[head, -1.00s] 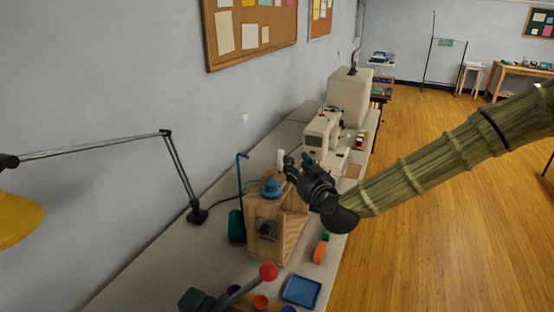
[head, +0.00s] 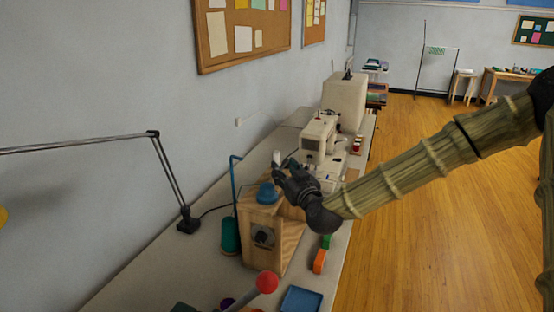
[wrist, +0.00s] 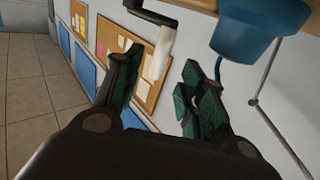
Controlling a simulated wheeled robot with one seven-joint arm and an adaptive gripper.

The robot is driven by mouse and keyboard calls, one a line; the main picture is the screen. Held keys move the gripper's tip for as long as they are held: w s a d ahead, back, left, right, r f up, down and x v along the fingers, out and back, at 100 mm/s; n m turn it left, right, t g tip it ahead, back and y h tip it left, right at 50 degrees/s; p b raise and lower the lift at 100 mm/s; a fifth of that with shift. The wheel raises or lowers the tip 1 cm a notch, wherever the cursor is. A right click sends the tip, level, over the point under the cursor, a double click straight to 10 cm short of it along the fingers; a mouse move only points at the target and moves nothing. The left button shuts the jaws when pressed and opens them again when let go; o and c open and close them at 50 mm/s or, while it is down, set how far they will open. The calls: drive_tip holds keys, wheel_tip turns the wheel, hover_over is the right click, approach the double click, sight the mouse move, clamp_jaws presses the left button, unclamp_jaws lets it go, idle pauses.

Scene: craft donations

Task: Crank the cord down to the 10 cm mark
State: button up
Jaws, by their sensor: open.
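A wooden box (head: 272,235) stands on the bench with a blue knob-shaped cap (head: 267,192) on top and a dark round part on its front. A white upright handle (head: 277,158) shows just behind the cap. In the wrist view, the white handle (wrist: 159,50) joins a dark crank arm (wrist: 152,12), near the blue cap (wrist: 245,35). My gripper (head: 284,170) is open beside the box top. In the wrist view its fingers (wrist: 158,85) are spread, with the handle appearing between and beyond them; contact cannot be told. No cord mark is readable.
A green spool (head: 230,232) with a blue hooked rod stands left of the box. A black lamp arm (head: 170,175) rises farther left. A sewing machine (head: 322,138) sits behind. A red-balled lever (head: 266,283), blue tray (head: 301,300) and orange item (head: 319,262) are in front.

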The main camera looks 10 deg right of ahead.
sight(278, 161)
drive_tip(key=shift+w+a+p, duration=0.2)
drive_tip(key=shift+w+p, duration=0.1)
drive_tip(key=shift+w, duration=0.85)
drive_tip(key=shift+w+a+p, duration=0.2)
drive_tip(key=shift+w+p, duration=0.05)
drive_tip(key=shift+w, duration=0.9)
drive_tip(key=shift+w+a+p, duration=0.2)
drive_tip(key=shift+w+p, duration=0.1)
drive_tip(key=shift+w, duration=0.85)
clamp_jaws()
